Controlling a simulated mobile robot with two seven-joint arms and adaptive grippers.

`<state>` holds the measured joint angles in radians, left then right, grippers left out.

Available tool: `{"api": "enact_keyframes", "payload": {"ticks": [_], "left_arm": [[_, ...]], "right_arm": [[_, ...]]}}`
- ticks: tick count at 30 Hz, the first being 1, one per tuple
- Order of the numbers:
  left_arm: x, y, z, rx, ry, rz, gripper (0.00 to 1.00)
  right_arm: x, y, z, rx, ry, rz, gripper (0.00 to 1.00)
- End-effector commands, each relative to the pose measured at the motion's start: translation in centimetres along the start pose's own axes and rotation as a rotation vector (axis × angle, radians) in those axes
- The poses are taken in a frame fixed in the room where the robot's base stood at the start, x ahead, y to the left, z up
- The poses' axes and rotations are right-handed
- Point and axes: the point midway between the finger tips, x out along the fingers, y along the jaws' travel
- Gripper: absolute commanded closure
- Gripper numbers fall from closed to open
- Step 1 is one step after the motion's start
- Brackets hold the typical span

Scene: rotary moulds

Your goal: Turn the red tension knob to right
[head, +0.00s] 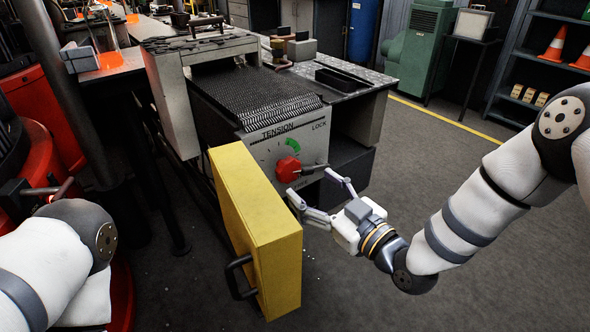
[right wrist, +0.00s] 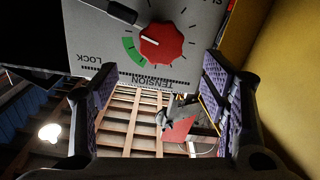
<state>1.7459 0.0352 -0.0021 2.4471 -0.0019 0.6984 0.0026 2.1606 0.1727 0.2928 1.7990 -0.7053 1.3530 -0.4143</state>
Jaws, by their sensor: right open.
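The red tension knob (head: 288,169) sits on the grey control panel (head: 262,150), with a green arc at its upper right and the word TENSION above. In the right wrist view the panel appears upside down, with the knob (right wrist: 161,43) near the top centre. My right gripper (head: 311,183) is open in front of the panel, just right of and below the knob. Its fingers (right wrist: 158,85) stand wide apart with the knob between their directions, and neither appears to touch it. My left gripper is out of view; only part of my left arm shows.
A yellow door panel (head: 255,225) with a black handle stands open just left of the knob. A black lock lever (head: 313,168) projects right of the knob, close to my right fingers. A metal mesh belt (head: 250,95) lies behind the panel. Floor at the right is clear.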

Motion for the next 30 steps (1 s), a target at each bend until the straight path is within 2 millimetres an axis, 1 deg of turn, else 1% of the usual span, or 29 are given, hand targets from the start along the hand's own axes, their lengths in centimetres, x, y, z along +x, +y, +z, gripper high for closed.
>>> {"api": "enact_keyframes", "payload": {"ticks": [1,3,6,9,13,21,23,24,26,27,28,30], "left_arm": [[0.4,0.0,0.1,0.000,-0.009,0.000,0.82],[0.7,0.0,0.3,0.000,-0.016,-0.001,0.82],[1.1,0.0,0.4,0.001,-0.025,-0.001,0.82],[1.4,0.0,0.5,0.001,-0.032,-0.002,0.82],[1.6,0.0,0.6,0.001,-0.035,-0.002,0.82],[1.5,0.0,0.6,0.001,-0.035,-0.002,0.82],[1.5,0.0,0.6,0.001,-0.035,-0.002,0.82],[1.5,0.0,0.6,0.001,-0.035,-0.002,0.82],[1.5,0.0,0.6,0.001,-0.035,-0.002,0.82],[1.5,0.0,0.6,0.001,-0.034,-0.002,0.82],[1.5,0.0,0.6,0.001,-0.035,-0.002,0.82],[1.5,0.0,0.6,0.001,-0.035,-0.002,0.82]], "right_arm": [[1.4,-0.1,0.3,0.002,0.000,-0.002,0.33],[3.2,-0.2,0.4,0.002,-0.003,-0.002,0.33],[5.5,-0.2,0.5,0.004,-0.005,-0.002,0.33],[7.2,-0.1,0.5,0.005,-0.007,-0.001,0.33],[8.4,-0.1,0.4,0.006,-0.007,-0.001,0.33],[8.7,-0.1,0.3,0.006,-0.007,0.000,0.33],[8.7,-0.1,0.3,0.006,-0.007,0.000,0.46],[8.7,-0.1,0.3,0.006,-0.007,0.000,0.55],[8.7,-0.1,0.3,0.006,-0.007,0.000,0.69],[8.7,-0.1,0.3,0.006,-0.007,0.000,0.78],[8.7,-0.1,0.3,0.006,-0.007,0.000,0.82],[8.7,-0.1,0.3,0.006,-0.007,0.000,0.82]]}}
